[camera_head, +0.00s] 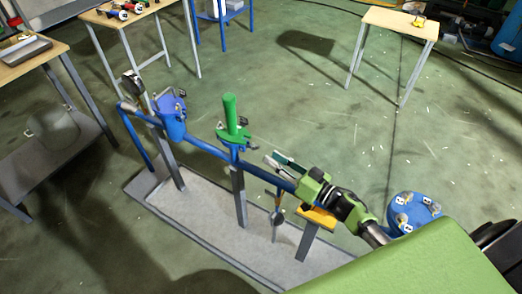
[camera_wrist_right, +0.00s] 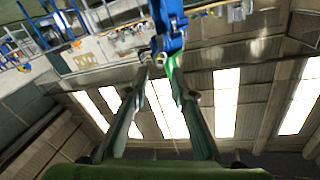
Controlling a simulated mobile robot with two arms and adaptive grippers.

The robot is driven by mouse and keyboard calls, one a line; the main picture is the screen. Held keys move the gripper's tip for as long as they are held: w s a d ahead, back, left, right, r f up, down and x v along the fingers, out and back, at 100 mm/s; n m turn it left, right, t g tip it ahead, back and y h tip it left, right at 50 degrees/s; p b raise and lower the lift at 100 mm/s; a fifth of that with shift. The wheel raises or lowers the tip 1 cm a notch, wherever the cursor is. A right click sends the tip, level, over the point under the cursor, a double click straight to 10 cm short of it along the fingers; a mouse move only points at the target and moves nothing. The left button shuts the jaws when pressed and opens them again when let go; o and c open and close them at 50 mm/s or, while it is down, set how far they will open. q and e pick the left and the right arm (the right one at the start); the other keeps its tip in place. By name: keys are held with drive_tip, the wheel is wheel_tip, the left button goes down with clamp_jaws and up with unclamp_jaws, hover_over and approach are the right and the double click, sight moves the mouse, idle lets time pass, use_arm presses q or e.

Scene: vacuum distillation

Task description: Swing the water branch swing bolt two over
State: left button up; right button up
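My right gripper (camera_head: 283,162) reaches in from the lower right, above the blue pipe, with its green and grey fingers apart and nothing visible between them. In the right wrist view its two fingers (camera_wrist_right: 157,72) point up at a blue fitting (camera_wrist_right: 168,22) just beyond the tips; contact cannot be told. A green upright fitting (camera_head: 231,118) with small metal parts on its flange stands on the pipe, left of the gripper. A blue vessel (camera_head: 171,118) with small metal parts at its rim is farther left. Which part is swing bolt two cannot be told. My left gripper is not in view.
The blue pipe (camera_head: 205,147) runs on grey posts above a pale base slab (camera_head: 205,217). A blue disc with several metal clamps (camera_head: 416,213) stands at the right, near my arm. A small wooden table (camera_head: 400,22) is at the back right. Open green floor lies between.

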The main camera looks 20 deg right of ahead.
sight(252, 146)
drive_tip(key=x, duration=0.6)
drive_tip(key=shift+w+a, duration=0.1)
drive_tip(key=shift+w, duration=0.05)
drive_tip(key=shift+c, duration=0.4)
clamp_jaws()
